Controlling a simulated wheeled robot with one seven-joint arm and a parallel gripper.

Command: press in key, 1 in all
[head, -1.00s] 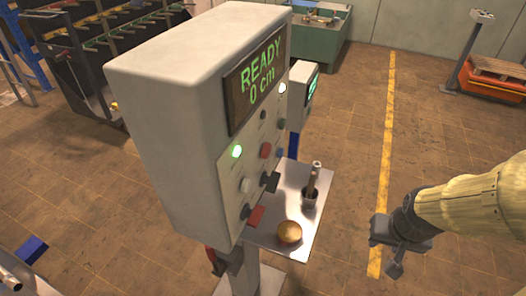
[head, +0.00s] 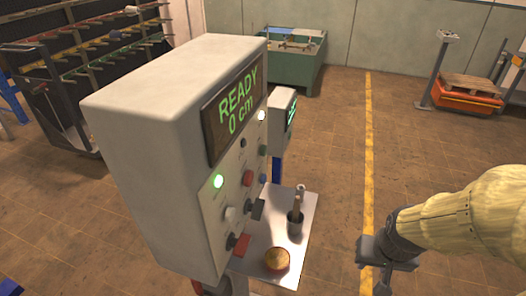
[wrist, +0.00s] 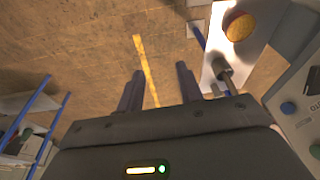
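A grey control box (head: 160,120) stands in the left-centre of the head view. Its screen (head: 235,105) reads "READY 0 cm" in green. Its panel bears a lit green lamp (head: 217,181), a red button (head: 248,178), a white knob (head: 230,213), a dark block-like control (head: 256,208) and a red block-like control (head: 240,243). I cannot tell which part is the key. My gripper (wrist: 160,82) is open and empty in the wrist view, above the floor. In the head view my gripper (head: 384,268) is right of the box and its shelf, apart from both.
A smaller box (head: 282,120) stands behind. Floor with a yellow line (head: 368,150) lies open to the right.

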